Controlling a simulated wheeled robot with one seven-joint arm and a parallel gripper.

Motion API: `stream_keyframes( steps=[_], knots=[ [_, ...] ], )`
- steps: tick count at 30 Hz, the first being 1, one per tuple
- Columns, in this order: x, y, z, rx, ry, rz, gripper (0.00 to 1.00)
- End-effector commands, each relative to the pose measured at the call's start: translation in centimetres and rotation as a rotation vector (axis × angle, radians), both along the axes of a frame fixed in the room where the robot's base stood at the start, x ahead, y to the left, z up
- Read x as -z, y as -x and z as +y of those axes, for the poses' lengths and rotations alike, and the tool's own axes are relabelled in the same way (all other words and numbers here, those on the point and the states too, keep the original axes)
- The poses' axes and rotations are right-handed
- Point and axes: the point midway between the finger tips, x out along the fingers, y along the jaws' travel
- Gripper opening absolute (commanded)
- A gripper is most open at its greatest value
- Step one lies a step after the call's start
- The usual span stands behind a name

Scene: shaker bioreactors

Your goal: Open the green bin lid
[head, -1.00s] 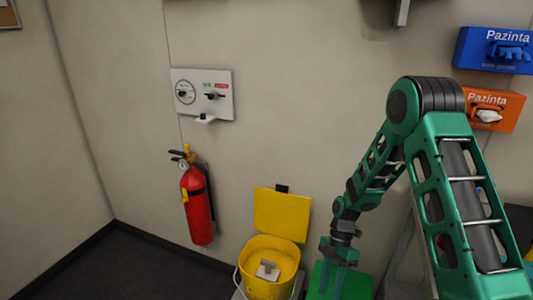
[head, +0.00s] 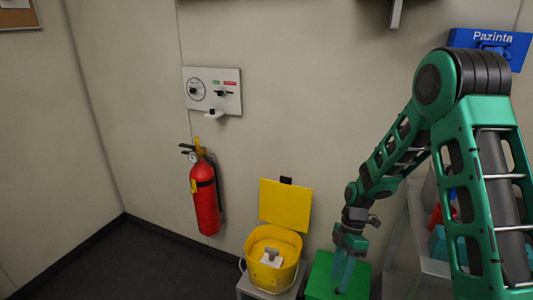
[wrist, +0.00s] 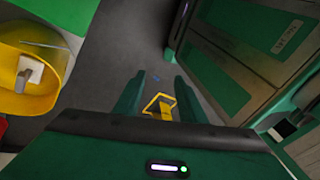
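The green bin (head: 322,270) stands low against the wall, right of the yellow bin, in the head view. Its top looks like a flat green panel, partly behind my gripper and cut by the frame's bottom edge. A green patch at the top left of the wrist view (wrist: 66,10) appears to be the same bin. My gripper (head: 343,277) points down in front of the bin in the head view; I cannot tell whether it touches. In the wrist view my gripper (wrist: 157,92) has its two green fingers apart, with no bin part clearly between them.
The yellow bin (head: 258,280) stands open with its lid up and a white handled object (head: 271,257) inside. A red fire extinguisher (head: 205,198) hangs on the wall to the left. A grey shelf (head: 405,255) stands on the right. Dark floor (head: 150,270) is free at left.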

Motion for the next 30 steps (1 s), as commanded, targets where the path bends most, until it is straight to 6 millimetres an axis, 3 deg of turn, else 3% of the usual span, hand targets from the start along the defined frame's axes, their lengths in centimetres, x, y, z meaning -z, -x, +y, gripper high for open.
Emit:
stream_keyframes(
  steps=[14,24,30],
  knots=[
    [-11.7,0.5,-2.7,0.604,0.198,-0.188,0.37],
    [-19.5,3.3,-5.1,1.141,0.229,-0.323,0.37],
    [-22.9,5.4,-6.4,1.433,0.196,-0.379,0.37]
  ],
)
